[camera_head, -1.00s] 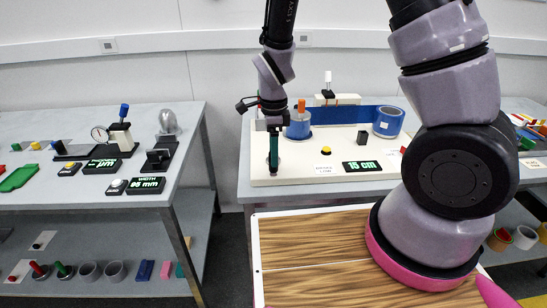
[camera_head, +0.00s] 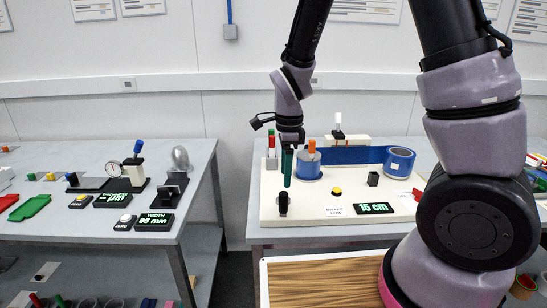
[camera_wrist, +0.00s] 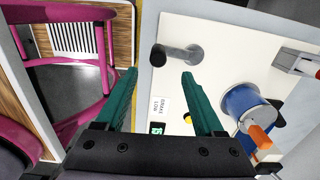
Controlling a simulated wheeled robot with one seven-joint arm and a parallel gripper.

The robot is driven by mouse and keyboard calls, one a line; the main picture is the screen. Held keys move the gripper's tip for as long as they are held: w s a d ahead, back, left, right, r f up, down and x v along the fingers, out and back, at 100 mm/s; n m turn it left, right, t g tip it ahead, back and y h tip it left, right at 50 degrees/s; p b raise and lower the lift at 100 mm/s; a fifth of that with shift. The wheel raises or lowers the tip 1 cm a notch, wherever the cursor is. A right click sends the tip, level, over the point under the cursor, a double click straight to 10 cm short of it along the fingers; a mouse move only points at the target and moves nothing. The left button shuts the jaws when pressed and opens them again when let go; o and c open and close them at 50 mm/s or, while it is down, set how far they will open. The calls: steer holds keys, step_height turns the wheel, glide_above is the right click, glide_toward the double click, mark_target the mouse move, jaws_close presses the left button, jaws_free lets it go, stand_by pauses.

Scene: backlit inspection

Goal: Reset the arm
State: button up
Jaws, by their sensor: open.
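My gripper (camera_head: 287,182) hangs pointing down over the left part of a white board. It is open, with its green fingers spread and nothing between the tips in the wrist view (camera_wrist: 159,76). A short black-ended post (camera_head: 283,204) stands on the board just below the fingers. In the wrist view a dark-ended grey post (camera_wrist: 180,55) shows beyond the fingertips, apart from them. My arm reaches down from the top of the head view, and its thick lower links cover the right side.
The white board (camera_head: 300,208) carries a blue roll on a spool (camera_head: 308,165), another blue roll (camera_head: 399,162), a yellow button (camera_head: 336,191) and a 15 cm display (camera_head: 374,208). The left table (camera_head: 70,225) holds gauges and displays. A gap separates the tables.

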steer(key=s+d+r+n+t, duration=0.2)
steer(key=s+d+r+n, duration=0.1)
steer(key=r, duration=0.6)
steer(key=s+d+r+n+t+y, duration=0.1)
steer(key=s+d+r+n+t, duration=0.1)
steer(key=d+r+n, duration=0.4)
steer(key=s+d+r+n+t, duration=0.3)
steer(key=d+r, duration=0.5)
steer(key=r, duration=0.4)
steer(key=shift+s+r+n+y, duration=0.25)
steer(key=shift+s+n+y, duration=0.05)
steer(key=shift+s+n, duration=0.65)
steer(key=shift+d, duration=0.2)
